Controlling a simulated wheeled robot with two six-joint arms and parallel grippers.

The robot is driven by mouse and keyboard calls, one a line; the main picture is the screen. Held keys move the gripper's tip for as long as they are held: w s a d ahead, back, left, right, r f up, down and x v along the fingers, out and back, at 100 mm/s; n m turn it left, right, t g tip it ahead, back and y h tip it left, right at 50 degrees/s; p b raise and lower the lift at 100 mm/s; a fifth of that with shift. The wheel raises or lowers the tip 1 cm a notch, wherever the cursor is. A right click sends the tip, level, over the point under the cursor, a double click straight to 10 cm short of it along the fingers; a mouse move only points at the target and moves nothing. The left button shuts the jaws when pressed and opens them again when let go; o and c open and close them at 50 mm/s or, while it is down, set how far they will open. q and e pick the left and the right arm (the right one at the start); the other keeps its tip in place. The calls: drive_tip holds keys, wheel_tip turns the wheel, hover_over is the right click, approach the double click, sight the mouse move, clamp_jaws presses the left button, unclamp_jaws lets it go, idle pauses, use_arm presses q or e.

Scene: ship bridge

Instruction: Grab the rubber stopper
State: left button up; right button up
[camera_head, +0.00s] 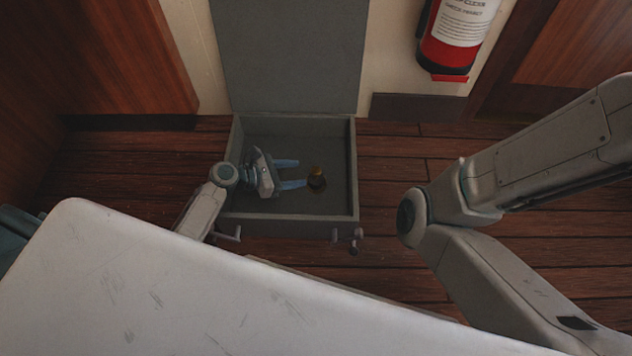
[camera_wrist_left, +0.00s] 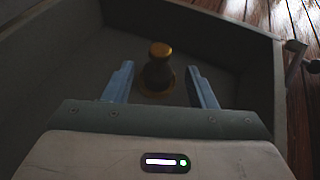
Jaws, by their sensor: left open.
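The rubber stopper (camera_head: 317,178) is a small dark piece with a yellowish-brown top, standing on the floor of an open grey box (camera_head: 352,190). In the left wrist view the stopper (camera_wrist_left: 158,70) stands upright just beyond and between the two blue fingertips. My left gripper (camera_head: 302,173) reaches down inside the box from the left, its fingers open and pointing right at the stopper. In the left wrist view the open fingers (camera_wrist_left: 160,80) have a gap on both sides of the stopper. I see no contact. My right gripper is out of view.
The box's raised lid (camera_head: 290,55) stands at the back, and its walls surround my left gripper. Latches (camera_head: 347,237) hang on the front wall. A red fire extinguisher (camera_head: 448,45) is on the wall at upper right. Wooden floor (camera_head: 395,160) lies clear right of the box.

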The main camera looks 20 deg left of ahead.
sight(314, 170)
use_arm(q)
drive_tip(key=b+x, duration=0.1)
drive_tip(key=x, duration=0.1)
drive_tip(key=shift+w+d+f+b, duration=0.2)
drive_tip(key=shift+d+b, duration=0.05)
drive_tip(key=shift+b, duration=0.1)
drive_tip(key=b+x, duration=0.3)
drive_tip(key=shift+w+d, duration=0.25)
drive_tip(key=shift+d, duration=0.05)
drive_tip(key=shift+w+d+b, duration=0.25)
drive_tip(key=shift+d+b, duration=0.05)
drive_tip(key=c, duration=1.1)
drive_tip(key=shift+r, duration=0.1)
